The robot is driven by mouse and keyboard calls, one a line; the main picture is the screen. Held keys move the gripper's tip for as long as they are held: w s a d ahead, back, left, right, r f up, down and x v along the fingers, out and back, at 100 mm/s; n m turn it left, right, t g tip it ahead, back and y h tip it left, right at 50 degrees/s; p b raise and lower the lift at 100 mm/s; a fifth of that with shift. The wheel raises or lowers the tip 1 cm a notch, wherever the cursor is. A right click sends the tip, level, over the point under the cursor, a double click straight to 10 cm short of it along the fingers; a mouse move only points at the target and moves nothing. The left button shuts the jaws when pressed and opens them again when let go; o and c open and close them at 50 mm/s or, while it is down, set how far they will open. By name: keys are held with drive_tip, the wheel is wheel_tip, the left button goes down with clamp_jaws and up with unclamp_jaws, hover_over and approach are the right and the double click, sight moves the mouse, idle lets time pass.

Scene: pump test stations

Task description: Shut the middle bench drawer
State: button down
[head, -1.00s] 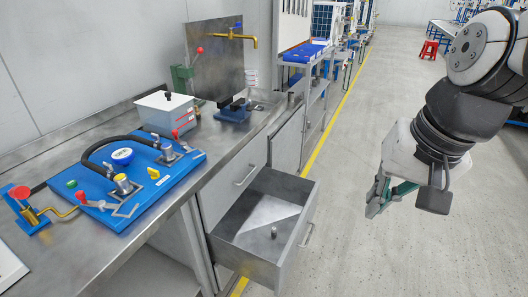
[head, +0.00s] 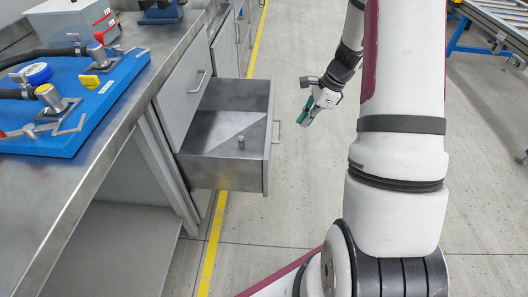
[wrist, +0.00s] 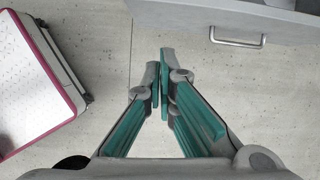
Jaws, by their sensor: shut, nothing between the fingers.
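The middle bench drawer (head: 222,172) is pulled far out from the steel bench in the head view. It is an open grey box with a small metal peg standing inside near its front. Its bar handle (head: 276,132) faces right, towards my gripper (head: 306,116). My gripper is to the right of the drawer front, apart from it over the floor. In the wrist view the green-padded fingers (wrist: 164,85) are closed together with nothing between them. A drawer front with its handle (wrist: 238,38) shows at the top right of the wrist view, not touching the fingers.
A closed drawer front (head: 197,90) is above the open one. The floor right of the drawer is free; a conveyor (head: 495,15) stands far right.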

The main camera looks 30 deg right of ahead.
drive_tip(key=w+a+f+b, duration=0.2)
drive_tip(key=a+f, duration=0.1)
drive_tip(key=f, duration=0.3)
drive_tip(key=w+a+f+m+b, duration=0.1)
drive_tip(key=w+a+f+b, duration=0.1)
drive_tip(key=f, duration=0.4)
drive_tip(key=shift+a+b, duration=0.3)
drive_tip(key=shift+a, duration=0.2)
drive_tip(key=shift+w+f, duration=0.1)
drive_tip(key=w+a+p, duration=0.2)
drive_tip(key=w+a, duration=0.5)
drive_tip(key=a, duration=0.4)
drive_tip(key=w+a+p, duration=0.3)
drive_tip(key=w+a, duration=0.5)
drive_tip(key=a, duration=0.3)
drive_tip(key=shift+s, duration=0.1)
